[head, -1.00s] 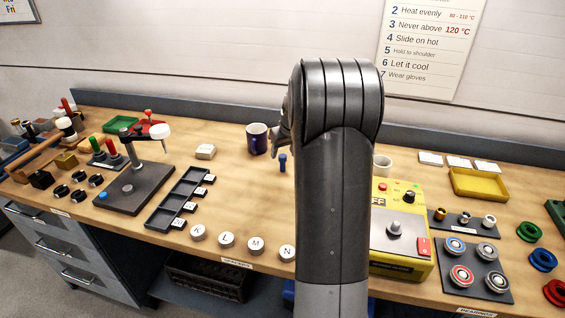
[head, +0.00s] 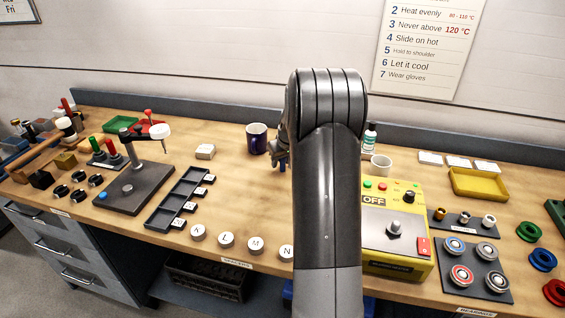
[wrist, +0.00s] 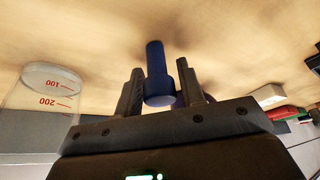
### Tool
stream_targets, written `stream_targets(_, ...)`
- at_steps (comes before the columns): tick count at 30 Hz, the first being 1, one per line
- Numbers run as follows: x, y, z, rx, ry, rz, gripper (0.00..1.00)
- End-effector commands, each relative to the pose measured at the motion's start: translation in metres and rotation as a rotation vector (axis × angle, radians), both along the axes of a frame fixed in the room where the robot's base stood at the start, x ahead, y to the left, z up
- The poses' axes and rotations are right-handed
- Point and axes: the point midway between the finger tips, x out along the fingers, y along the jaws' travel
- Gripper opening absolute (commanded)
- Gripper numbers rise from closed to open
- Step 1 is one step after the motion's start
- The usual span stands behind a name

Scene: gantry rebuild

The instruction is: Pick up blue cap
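The blue cap (head: 283,164), a small blue cylinder with a wider end, stands on the wooden bench near the middle, partly hidden by my gripper in the head view. In the wrist view the blue cap (wrist: 157,75) lies between my two fingers, its wide end toward the camera. My gripper (wrist: 160,75) is open around it, with a narrow gap showing beside the shaft. In the head view my gripper (head: 281,158) is mostly hidden behind my arm.
A dark blue mug (head: 256,139) stands just left of the cap. A glass beaker (wrist: 50,88) with red marks shows in the wrist view. A yellow heater box (head: 395,230), a white cup (head: 381,165) and a bottle (head: 369,140) are to the right. Bench around the black tray (head: 180,197) is partly clear.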

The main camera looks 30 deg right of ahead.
Motion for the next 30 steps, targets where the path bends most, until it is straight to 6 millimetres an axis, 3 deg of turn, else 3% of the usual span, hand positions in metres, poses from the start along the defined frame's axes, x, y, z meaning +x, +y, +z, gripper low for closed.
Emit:
stream_targets(11,0.0,0.0,0.0,0.0,0.0,0.0,0.05)
stream_targets(22,0.0,0.0,0.006,0.0,-0.001,0.001,0.04)
stream_targets(26,0.0,0.0,0.02,-0.001,-0.002,0.001,0.04)
stream_targets(30,0.0,-0.001,0.045,-0.002,-0.004,0.0,0.04)
